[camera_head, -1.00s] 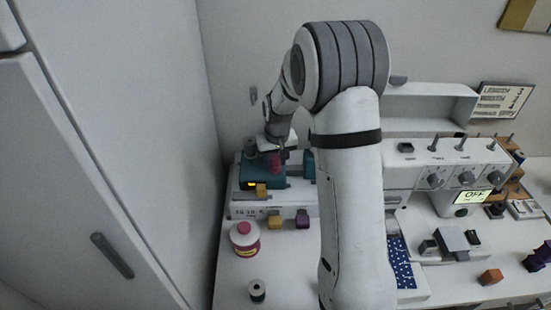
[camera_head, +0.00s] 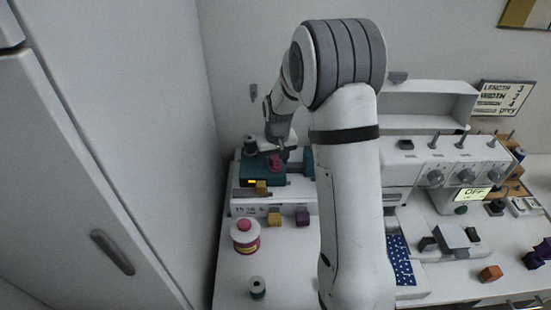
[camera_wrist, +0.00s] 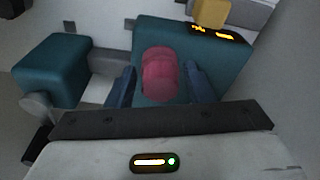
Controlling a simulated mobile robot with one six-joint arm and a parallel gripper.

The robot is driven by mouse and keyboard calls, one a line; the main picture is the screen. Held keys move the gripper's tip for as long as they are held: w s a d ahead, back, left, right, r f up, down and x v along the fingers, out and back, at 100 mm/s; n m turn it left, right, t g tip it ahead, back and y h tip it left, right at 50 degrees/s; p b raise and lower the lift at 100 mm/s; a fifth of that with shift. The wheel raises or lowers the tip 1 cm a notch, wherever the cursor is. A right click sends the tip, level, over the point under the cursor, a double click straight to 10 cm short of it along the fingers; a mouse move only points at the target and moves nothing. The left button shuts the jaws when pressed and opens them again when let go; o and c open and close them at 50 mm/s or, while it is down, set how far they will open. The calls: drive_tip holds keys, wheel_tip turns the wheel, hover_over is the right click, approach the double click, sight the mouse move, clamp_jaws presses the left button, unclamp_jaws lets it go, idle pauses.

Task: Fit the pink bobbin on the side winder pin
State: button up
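The pink bobbin (camera_head: 275,163) is at the teal winder (camera_head: 256,172), which has a small lit yellow display. In the wrist view the pink bobbin (camera_wrist: 161,75) lies between the two blue fingers of my gripper (camera_wrist: 161,68), with the teal winder (camera_wrist: 148,30) behind it. Thin teal gaps show on both sides of the bobbin, so the fingers look parted from it. My gripper (camera_head: 276,150) is just above the bobbin in the head view. The winder pin is hidden, so I cannot tell how the bobbin is seated.
A second teal block (camera_wrist: 50,72) stands beside the winder. A yellow block (camera_head: 261,188) is at its front, and a dark spool (camera_head: 250,145) behind it.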

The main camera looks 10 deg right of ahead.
sight(277, 160)
drive_tip(key=o, duration=0.3)
drive_tip(key=shift+r, duration=0.1)
drive_tip(key=r, duration=0.5)
drive_tip(key=s+r, duration=0.1)
drive_tip(key=r, duration=0.1)
drive_tip(key=shift+r+b, duration=0.3)
drive_tip(key=shift+b, duration=0.05)
drive_tip(key=shift+s, duration=0.15)
drive_tip(key=s+r, duration=0.3)
drive_tip(key=s, duration=1.1)
drive_tip(key=s+r+t, duration=0.1)
drive_tip(key=s+r, duration=0.3)
drive_tip(key=s, duration=1)
drive_tip(key=shift+s+d+r+m, duration=0.15)
drive_tip(key=shift+d+r+m, duration=0.15)
drive_tip(key=shift+m, duration=0.1)
drive_tip(key=shift+s, duration=0.1)
